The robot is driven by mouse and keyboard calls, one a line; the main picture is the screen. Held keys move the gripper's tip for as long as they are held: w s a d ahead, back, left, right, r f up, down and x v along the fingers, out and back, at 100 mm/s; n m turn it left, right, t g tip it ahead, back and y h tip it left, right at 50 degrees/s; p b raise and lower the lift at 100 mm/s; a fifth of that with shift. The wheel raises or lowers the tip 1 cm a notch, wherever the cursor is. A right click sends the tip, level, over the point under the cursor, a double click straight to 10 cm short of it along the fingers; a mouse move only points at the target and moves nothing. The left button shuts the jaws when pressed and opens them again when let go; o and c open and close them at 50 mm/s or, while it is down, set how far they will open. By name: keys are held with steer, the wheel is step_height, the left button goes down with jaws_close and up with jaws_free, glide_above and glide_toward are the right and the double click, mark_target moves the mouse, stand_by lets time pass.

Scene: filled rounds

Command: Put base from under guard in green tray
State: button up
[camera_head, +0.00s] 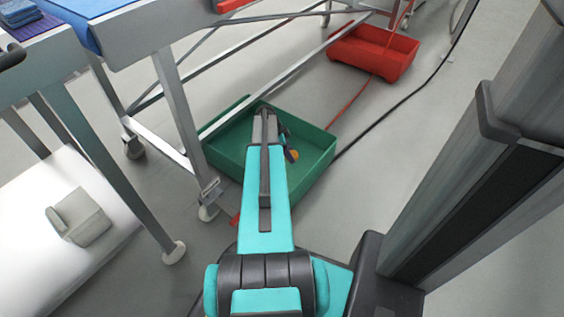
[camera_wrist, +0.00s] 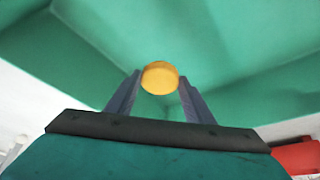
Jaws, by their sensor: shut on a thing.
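My gripper (camera_wrist: 160,86) is shut on a round orange-yellow piece, the base (camera_wrist: 160,77), held between its two fingertips in the wrist view. In the head view the base (camera_head: 293,155) shows as a small orange spot at the end of my dark gripper (camera_head: 287,143). The green tray (camera_head: 232,145) stands on the floor, and my gripper is over its inside. The tray's green surfaces (camera_wrist: 235,35) fill most of the wrist view behind the base. I cannot tell how high the base is above the tray floor. I cannot make out a guard.
A metal-framed table (camera_head: 178,105) with casters stands at the left, close beside the tray. A red bin (camera_head: 375,52) lies on the floor at the back right, and a dark cable (camera_head: 390,117) crosses the floor. A white rounded body (camera_head: 60,215) is at the lower left.

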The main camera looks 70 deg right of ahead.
steer(key=shift+f+b, duration=0.4)
steer(key=shift+f, duration=1.15)
steer(key=shift+f+b, duration=1.1)
steer(key=shift+f, duration=1.4)
steer(key=shift+f, duration=0.15)
steer(key=o, duration=0.7)
steer(key=shift+o, duration=0.2)
steer(key=p+v, duration=0.5)
steer(key=v, duration=0.7)
steer(key=shift+s+r, duration=0.1)
steer(key=shift+r, duration=0.1)
